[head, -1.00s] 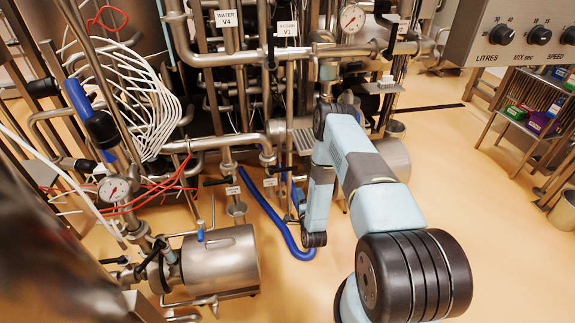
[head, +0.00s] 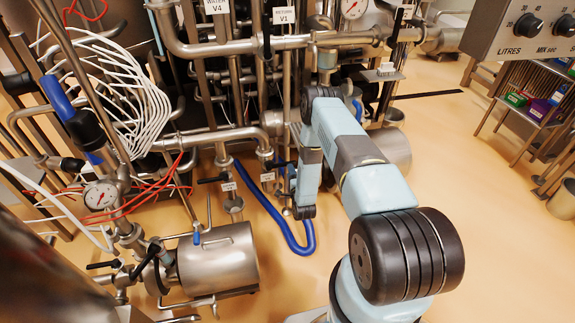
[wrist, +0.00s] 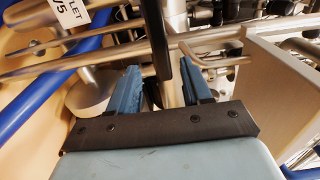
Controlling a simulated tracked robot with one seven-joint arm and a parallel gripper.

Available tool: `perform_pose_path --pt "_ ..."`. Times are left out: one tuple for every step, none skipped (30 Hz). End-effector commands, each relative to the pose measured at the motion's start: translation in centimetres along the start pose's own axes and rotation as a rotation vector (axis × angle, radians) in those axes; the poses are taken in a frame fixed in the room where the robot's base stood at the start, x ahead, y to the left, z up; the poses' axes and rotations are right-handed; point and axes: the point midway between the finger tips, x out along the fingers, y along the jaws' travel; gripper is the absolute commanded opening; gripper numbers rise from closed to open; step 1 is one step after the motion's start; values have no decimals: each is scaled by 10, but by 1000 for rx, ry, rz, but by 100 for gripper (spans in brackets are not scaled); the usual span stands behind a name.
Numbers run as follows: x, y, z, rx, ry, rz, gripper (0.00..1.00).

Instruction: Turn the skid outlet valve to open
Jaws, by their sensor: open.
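In the wrist view my gripper (wrist: 160,84) is open, with its two blue fingers apart. A black lever (wrist: 157,40) runs down between the fingers; I cannot tell whether either finger touches it. A white tag (wrist: 70,10) ending in "LET" and "V5" hangs at the upper left, close to the lever. The head view shows two small white tags, one (head: 228,186) at left and one (head: 267,177) nearer my arm, both too small to read. A dark handle (head: 277,163) shows beside my forearm. My fingers are not clear in the head view.
A blue hose (head: 270,213) loops down to the floor below my arm; blue tubing (wrist: 80,50) also shows in the wrist view. Steel pipes (head: 230,45) crowd behind. A steel motor drum (head: 218,258) stands at lower left.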

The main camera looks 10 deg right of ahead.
Motion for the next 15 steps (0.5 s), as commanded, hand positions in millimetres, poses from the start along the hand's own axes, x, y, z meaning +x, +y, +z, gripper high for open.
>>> perform_pose_path --pt "10 -1 1 -1 -1 -4 49" --pt "15 -1 1 -1 -1 -4 49" --pt "21 -1 1 -1 -1 -4 49" --pt "26 -1 1 -1 -1 -3 49" --pt "31 -1 1 -1 -1 -3 49" --pt "37 -1 1 -1 -1 -3 49" --pt "41 -1 1 0 -1 -3 49" --pt "45 -1 0 -1 -1 -3 49" --pt "49 -1 0 -1 -1 -3 49" --pt "52 -1 0 -1 -1 -2 49" --pt "54 -1 0 -1 -1 -2 49" --pt "57 -1 1 -1 -1 -2 49" --pt "59 -1 2 -1 -2 -2 49" --pt "60 -1 2 -1 -2 -1 49" --pt "62 -1 2 -1 -2 -1 49"
